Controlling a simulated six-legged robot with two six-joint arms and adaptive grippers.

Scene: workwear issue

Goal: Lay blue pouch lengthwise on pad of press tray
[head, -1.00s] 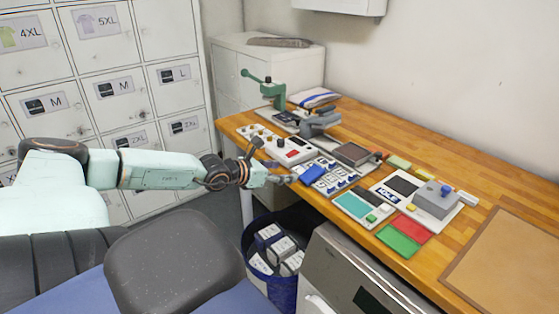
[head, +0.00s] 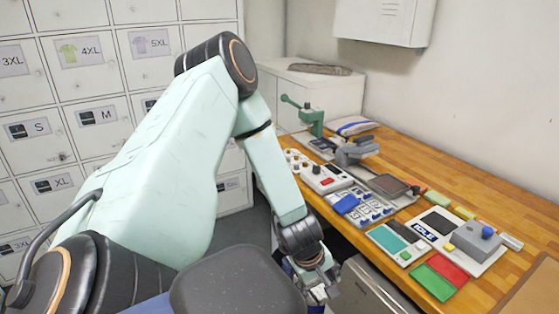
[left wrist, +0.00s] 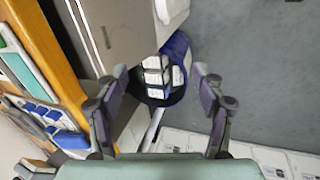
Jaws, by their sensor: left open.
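The blue pouch (head: 346,204) lies on the near left part of a board of small white and blue pieces (head: 372,209) on the bench. A blue patch that looks like the pouch shows at the lower left of the left wrist view (left wrist: 72,140). A grey-edged tray with a dark pad (head: 389,185), seemingly the press tray, lies behind the board; its pad looks bare. My left gripper (head: 319,289) hangs in front of the bench edge, pointing down, apart from the pouch. In the left wrist view its fingers (left wrist: 158,76) are open and empty. My right gripper is out of view.
A blue bin (left wrist: 178,55) with white boxes stands on the floor below my left gripper. A grey cabinet (head: 372,285) stands under the bench. A device marked IDLE (head: 462,255), a teal panel (head: 388,240) and red and green panels (head: 432,283) lie right of the board.

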